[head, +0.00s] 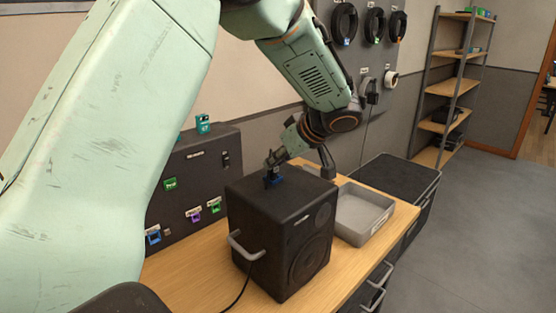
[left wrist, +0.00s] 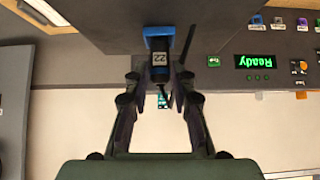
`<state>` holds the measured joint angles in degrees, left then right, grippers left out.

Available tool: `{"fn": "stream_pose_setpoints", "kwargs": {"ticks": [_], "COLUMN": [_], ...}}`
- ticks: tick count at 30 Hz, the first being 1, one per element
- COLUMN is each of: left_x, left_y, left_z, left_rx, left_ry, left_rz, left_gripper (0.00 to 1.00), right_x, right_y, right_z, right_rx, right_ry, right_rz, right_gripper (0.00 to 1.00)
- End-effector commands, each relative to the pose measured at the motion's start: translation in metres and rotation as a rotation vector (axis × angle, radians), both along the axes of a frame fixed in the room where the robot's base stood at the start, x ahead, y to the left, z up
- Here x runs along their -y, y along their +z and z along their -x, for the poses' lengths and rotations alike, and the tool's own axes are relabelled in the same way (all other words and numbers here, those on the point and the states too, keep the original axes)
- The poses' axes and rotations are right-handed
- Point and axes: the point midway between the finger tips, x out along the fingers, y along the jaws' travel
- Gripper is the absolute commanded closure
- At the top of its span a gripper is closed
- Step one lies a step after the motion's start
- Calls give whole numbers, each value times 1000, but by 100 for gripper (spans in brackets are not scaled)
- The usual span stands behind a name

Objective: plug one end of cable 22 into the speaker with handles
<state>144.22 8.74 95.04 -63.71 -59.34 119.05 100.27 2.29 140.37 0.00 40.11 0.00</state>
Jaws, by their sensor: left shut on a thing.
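The black speaker with handles (head: 285,220) stands on the wooden table, with a pale handle (head: 246,247) on its side. My left gripper (head: 274,165) is at the speaker's top rear edge. In the left wrist view, the left gripper (left wrist: 158,78) is shut on a dark plug (left wrist: 160,64) labelled 22. The plug's front meets a blue piece (left wrist: 158,36) at the dark speaker face (left wrist: 230,15). I cannot tell how deep the plug sits. A thin black cable (head: 238,292) runs off the table's front. My right gripper is not in view.
A grey tray (head: 362,212) sits right of the speaker. A dark wall panel with coloured ports (head: 195,165) stands behind at left. Coiled cables (head: 375,25) hang on the back wall. A dark case (head: 398,178) and a shelf (head: 455,85) stand farther right.

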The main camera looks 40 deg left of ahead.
Motion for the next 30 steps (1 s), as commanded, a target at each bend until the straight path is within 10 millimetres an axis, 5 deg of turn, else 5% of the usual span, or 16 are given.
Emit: {"fn": "stream_pose_setpoints", "kwargs": {"ticks": [4,5,14,24,30], "left_x": [0,0,0,2,20], "left_y": [1,1,0,2,23], "left_z": [0,0,0,0,1], "left_rx": [1,1,1,1,5], "left_ry": [-1,-1,-1,-1,-3], "left_rz": [-1,-1,-1,-2,-5], "left_gripper": [100,75,49,49,49], "right_x": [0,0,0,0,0], "right_y": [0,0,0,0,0], "right_z": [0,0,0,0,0], "right_rx": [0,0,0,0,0], "right_ry": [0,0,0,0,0], "right_rz": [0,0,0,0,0], "right_gripper": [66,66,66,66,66]}}
